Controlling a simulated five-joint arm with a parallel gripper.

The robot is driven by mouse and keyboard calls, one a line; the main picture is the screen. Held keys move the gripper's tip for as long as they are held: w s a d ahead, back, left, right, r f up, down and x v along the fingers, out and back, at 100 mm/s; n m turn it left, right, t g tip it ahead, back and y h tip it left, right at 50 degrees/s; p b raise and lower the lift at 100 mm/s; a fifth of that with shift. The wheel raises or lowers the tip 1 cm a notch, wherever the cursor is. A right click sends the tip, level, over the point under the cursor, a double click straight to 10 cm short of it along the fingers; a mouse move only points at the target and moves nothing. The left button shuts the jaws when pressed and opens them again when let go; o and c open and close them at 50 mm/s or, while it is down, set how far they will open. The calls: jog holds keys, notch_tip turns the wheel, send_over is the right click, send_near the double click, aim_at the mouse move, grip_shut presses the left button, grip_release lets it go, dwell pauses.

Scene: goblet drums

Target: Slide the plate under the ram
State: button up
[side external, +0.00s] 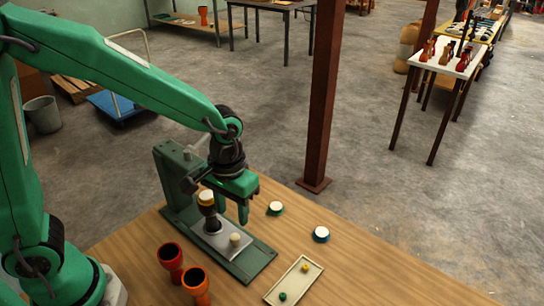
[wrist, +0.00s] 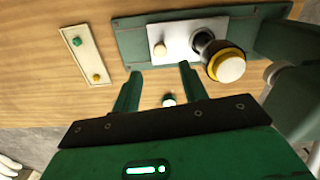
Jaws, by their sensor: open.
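The press (side external: 175,185) is green, with a column at its back and a long flat base. The pale metal plate (side external: 210,243) lies on this base with a small cream knob (side external: 235,239) standing up from it. The plate (wrist: 178,34) and knob (wrist: 160,49) also show in the wrist view. A dark upright piece with a yellow band and cream top (side external: 207,197) is at the plate's column end. I cannot tell whether it rests on the plate. My gripper (side external: 232,212) is open and empty above the base; in the wrist view its fingers (wrist: 158,82) are apart, short of the knob.
Two goblet shells, red (side external: 170,259) and orange (side external: 196,284), stand left of the base. A cream tray (side external: 293,281) holds a green and a yellow knob. The table's right front is clear.

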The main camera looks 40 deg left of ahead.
aim_at(235, 236)
jog(key=n, duration=0.5)
jog(key=shift+n, duration=0.4)
jog(key=n, duration=0.8)
jog(key=shift+w, duration=0.1)
jog(key=n, duration=0.4)
jog(key=shift+n, duration=0.3)
jog(key=shift+f, duration=0.15)
jog(key=shift+f, duration=3.85)
grip_shut()
